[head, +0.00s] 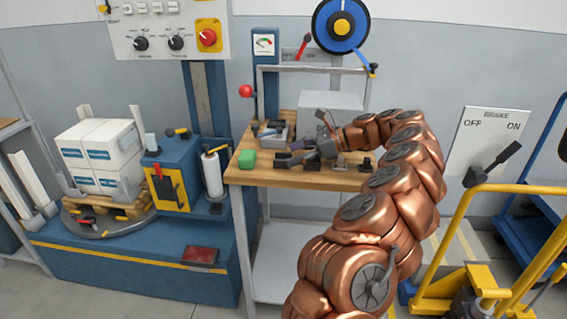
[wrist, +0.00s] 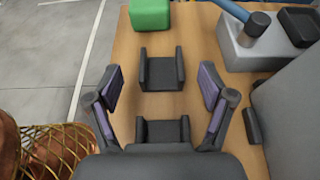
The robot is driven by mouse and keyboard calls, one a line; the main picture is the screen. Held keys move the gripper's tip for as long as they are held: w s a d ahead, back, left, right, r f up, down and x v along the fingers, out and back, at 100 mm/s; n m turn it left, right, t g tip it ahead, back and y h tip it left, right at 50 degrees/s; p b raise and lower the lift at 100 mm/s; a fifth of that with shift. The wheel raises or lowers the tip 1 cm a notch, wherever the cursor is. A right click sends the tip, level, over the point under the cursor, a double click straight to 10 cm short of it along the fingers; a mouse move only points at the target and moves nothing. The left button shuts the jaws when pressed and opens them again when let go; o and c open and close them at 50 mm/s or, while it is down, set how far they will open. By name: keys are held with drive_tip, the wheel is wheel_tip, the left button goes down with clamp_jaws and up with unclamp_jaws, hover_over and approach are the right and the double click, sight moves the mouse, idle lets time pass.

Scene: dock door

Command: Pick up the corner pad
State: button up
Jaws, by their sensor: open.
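A dark grey corner pad (wrist: 162,72) with raised sides lies on the wooden bench top. In the wrist view it sits between my gripper's fingertips (wrist: 160,78), apart from both. A second, similar dark piece (wrist: 163,130) lies nearer my palm, its lower part hidden by my gripper. My gripper is open, with purple-faced fingers spread wide and nothing held. In the head view my gripper (head: 300,153) is low over the bench, and the dark pieces there are small and partly covered by it.
A green block (wrist: 150,14) lies beyond the pad. A grey holder (wrist: 236,52) with a blue-handled tool stands at the right. A small dark cylinder (wrist: 252,126) lies right of my gripper. The bench's left edge (wrist: 108,50) is close. More dark pieces (head: 365,164) lie rightward.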

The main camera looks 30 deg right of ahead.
drive_tip(key=shift+x, duration=1.2)
drive_tip(key=c, duration=1)
